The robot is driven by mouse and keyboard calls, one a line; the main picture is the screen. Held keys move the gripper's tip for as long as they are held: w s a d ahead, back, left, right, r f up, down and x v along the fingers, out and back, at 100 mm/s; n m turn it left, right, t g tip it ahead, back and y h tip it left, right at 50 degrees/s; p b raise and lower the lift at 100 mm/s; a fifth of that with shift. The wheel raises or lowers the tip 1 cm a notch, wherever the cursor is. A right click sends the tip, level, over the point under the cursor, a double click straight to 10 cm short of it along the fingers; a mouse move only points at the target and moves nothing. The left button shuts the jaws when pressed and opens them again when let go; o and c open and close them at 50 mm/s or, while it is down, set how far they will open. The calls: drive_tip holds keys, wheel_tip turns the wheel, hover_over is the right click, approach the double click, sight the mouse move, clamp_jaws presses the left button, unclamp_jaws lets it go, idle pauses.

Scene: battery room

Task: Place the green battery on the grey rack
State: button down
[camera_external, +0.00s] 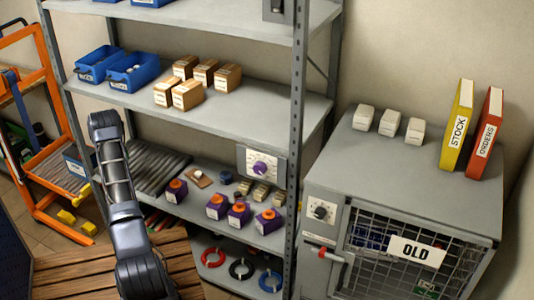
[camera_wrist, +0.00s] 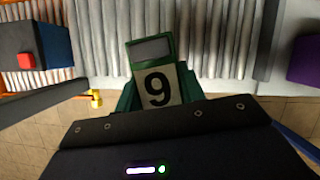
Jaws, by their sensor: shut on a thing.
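The green battery (camera_wrist: 151,53) is in the wrist view, with a grey panel at its far end and a white label reading 9. My gripper (camera_wrist: 158,105) is shut on it; its dark body covers the battery's near end. The grey rack (camera_wrist: 225,50) is the ribbed grey surface behind the battery. It also shows on the lower shelf in the external view (camera_external: 158,168), to the right of my arm. I cannot tell whether the battery touches the rack. In the external view my arm hides the gripper and the battery.
Several purple batteries with orange tops (camera_external: 216,206) stand right of the rack. An orange frame (camera_external: 57,125) stands at the left. A shelf with cardboard boxes (camera_external: 187,95) is above. A caged cabinet marked OLD (camera_external: 414,251) is at the right.

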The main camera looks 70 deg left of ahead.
drive_tip(key=shift+w+a+f+n+g, duration=0.15)
drive_tip(key=shift+w+a+f+n, duration=0.2)
drive_tip(key=shift+w+f, duration=1.15)
drive_tip(key=shift+w+a+f+n+g, duration=0.1)
drive_tip(key=shift+w+a+f+n, duration=0.3)
drive_tip(key=shift+f, duration=2.1)
drive_tip(key=shift+w+a+f+n+g, duration=0.3)
drive_tip(key=shift+w+f, duration=0.75)
drive_tip(key=shift+f, duration=0.95)
drive_tip(key=shift+d+f, duration=0.1)
drive_tip(key=shift+d, duration=0.05)
drive_tip(key=c, duration=0.9)
unclamp_jaws()
drive_tip(key=shift+f, duration=0.1)
drive_tip(key=shift+o, duration=0.2)
drive_tip(key=v, duration=1.2)
drive_tip(key=shift+d, duration=0.2)
drive_tip(key=shift+s, duration=0.2)
